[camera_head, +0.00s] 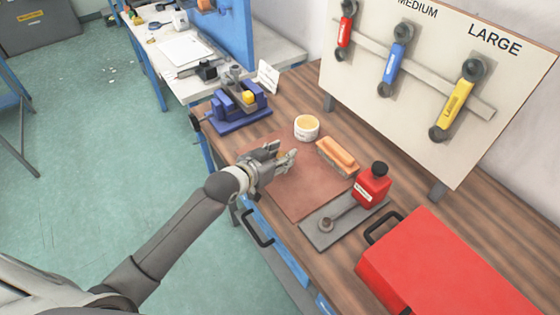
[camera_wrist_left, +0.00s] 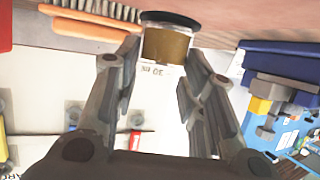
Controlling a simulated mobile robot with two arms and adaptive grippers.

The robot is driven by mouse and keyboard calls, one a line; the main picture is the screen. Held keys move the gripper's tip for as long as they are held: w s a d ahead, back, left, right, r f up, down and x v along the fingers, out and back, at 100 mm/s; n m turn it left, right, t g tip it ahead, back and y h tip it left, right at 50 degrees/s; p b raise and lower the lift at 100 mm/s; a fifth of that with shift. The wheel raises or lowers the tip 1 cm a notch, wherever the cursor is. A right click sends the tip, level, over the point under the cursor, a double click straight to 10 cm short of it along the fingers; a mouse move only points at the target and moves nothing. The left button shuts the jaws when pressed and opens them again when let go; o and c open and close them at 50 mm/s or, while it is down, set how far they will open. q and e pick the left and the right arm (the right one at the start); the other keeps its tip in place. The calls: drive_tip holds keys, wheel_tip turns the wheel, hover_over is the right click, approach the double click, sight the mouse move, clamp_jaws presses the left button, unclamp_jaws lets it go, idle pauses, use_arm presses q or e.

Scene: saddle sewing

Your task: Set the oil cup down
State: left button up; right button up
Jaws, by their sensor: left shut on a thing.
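My left gripper (camera_head: 287,160) is shut on the oil cup, over the brown leather mat (camera_head: 305,193) on the bench. In the left wrist view, the oil cup (camera_wrist_left: 167,45) sits between my fingertips (camera_wrist_left: 167,62). It has amber contents, a dark round end and lettering that appears upside down. In the head view my fingers hide most of the cup. I cannot tell whether the cup touches the mat. My right gripper is not in view.
A red bottle (camera_head: 373,187) stands on a grey tray (camera_head: 318,233) to the right, near a red toolbox (camera_head: 440,265). A blue vise (camera_head: 240,108) is at the left. The front of the mat is clear.

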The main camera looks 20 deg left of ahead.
use_arm(q)
wheel_tip(320, 180, down, 2)
drive_tip(key=shift+w+f+p, duration=0.1)
drive_tip(key=shift+f+p, duration=0.1)
drive_tip(key=shift+p, duration=0.25)
drive_tip(key=shift+f, duration=0.4)
drive_tip(key=shift+f, duration=0.1)
drive_tip(key=o, duration=1.1)
